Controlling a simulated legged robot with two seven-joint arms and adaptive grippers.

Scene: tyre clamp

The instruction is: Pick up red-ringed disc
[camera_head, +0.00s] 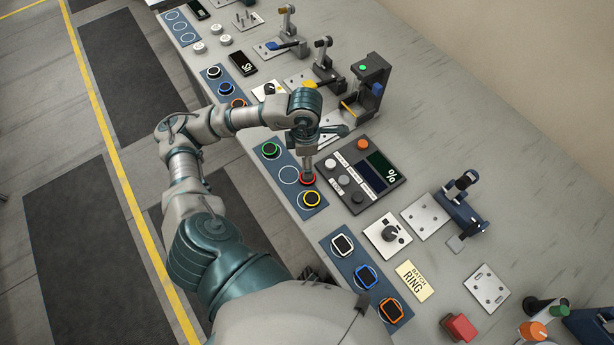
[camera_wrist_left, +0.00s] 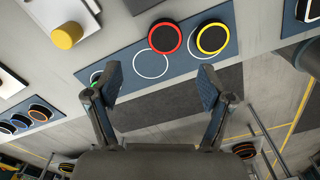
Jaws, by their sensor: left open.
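The red-ringed disc (camera_wrist_left: 164,36) is black with a red rim and lies on a blue panel (camera_wrist_left: 128,58), in the wrist view. In the head view the red-ringed disc (camera_head: 307,183) is partly hidden under my left gripper (camera_head: 308,170). My left gripper, also in the wrist view (camera_wrist_left: 160,84), is open with nothing between its fingers. A yellow-ringed disc (camera_wrist_left: 213,38) lies right beside the red one. A green-ringed disc (camera_wrist_left: 97,77) is partly hidden behind a finger. A white circle outline (camera_wrist_left: 150,63) on the panel is empty. My right gripper is not in view.
A display box with buttons (camera_head: 383,170) stands close to the right of the panel. Other blue panels hold white, blue and orange-ringed pieces (camera_head: 366,277). Clamps (camera_head: 370,80) stand along the back of the grey bench (camera_head: 470,150).

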